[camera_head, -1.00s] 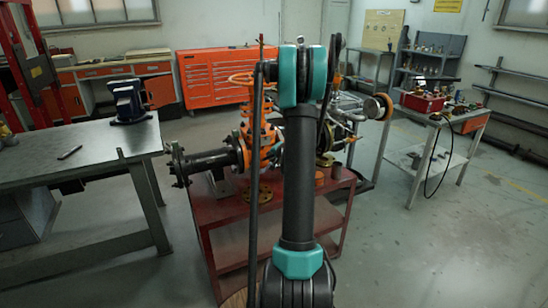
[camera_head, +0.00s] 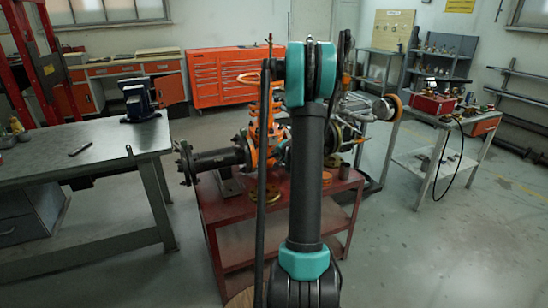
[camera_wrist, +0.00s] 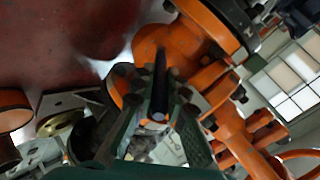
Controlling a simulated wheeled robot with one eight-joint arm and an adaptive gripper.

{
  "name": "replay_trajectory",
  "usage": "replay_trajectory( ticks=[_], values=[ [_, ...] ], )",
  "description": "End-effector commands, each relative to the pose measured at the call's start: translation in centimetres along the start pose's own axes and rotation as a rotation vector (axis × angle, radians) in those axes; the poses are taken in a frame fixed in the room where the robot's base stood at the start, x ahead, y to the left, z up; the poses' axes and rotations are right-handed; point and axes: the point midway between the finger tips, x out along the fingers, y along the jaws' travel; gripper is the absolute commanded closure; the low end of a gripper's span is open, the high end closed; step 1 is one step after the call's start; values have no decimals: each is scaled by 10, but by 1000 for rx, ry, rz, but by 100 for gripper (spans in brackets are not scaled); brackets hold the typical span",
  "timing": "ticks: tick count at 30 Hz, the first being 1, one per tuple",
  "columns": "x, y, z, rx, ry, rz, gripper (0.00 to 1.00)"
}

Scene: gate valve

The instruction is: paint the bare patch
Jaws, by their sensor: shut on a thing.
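An orange gate valve (camera_head: 270,120) with a handwheel on top stands on a dark red table (camera_head: 212,213). A black flanged pipe (camera_head: 215,160) runs from its left side. My arm hides part of the valve in the head view. In the wrist view, the orange valve body (camera_wrist: 205,25) with flange and bolts lies close beyond my gripper (camera_wrist: 160,105). My gripper is shut on a dark round rod (camera_wrist: 159,85), perhaps a brush handle; its far end is unclear against the valve. I cannot tell whether the tip touches the valve. I cannot make out the bare patch for certain.
A cart (camera_head: 430,165) with a red box (camera_head: 436,104) stands at right. The floor at the lower right is clear.

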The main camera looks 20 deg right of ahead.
Motion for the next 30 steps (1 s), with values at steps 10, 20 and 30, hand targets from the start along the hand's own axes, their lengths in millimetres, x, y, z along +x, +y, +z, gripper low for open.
replay_trajectory(
  ticks=[10, 20, 30],
  values=[
    [1, 8, -17, 1, 1, 0, 100],
    [-1, 20, -37, 2, 3, 0, 100],
    [0, 20, -38, 0, 0, 0, 100]
  ],
)
